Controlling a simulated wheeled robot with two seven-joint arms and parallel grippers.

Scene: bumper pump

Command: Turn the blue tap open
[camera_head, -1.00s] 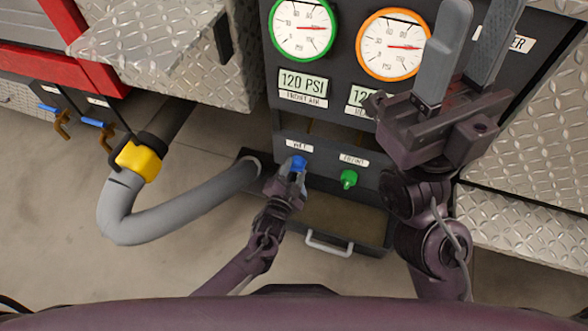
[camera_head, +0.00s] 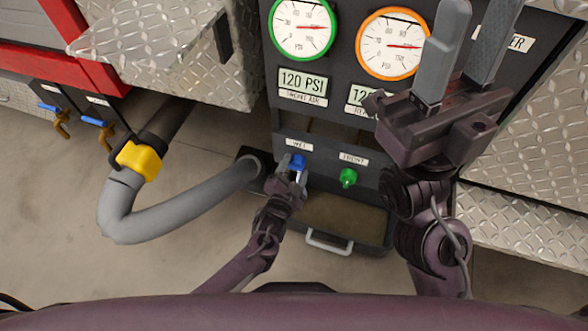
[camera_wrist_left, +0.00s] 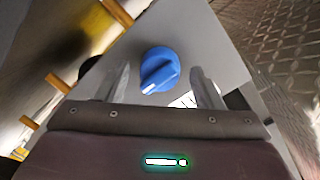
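The blue tap (camera_head: 298,162) is a round knob on the dark panel, under a small white label, left of a green tap (camera_head: 348,178). In the left wrist view the blue tap (camera_wrist_left: 160,68) shows a raised grip bar with a white mark at its lower-left end. My left gripper (camera_head: 292,166) is open at the blue tap. In the wrist view its fingers (camera_wrist_left: 163,82) stand on either side of the knob, with gaps visible; contact cannot be seen. My right gripper (camera_head: 480,8) is open and empty, pointing up in front of the panel's right side.
Green-rimmed (camera_head: 302,27) and orange-rimmed (camera_head: 394,44) gauges sit above the taps. A grey hose (camera_head: 175,218) with a yellow coupling (camera_head: 138,157) lies at left. A drawer handle (camera_head: 328,241) is below. My right arm stands close to the panel's right side.

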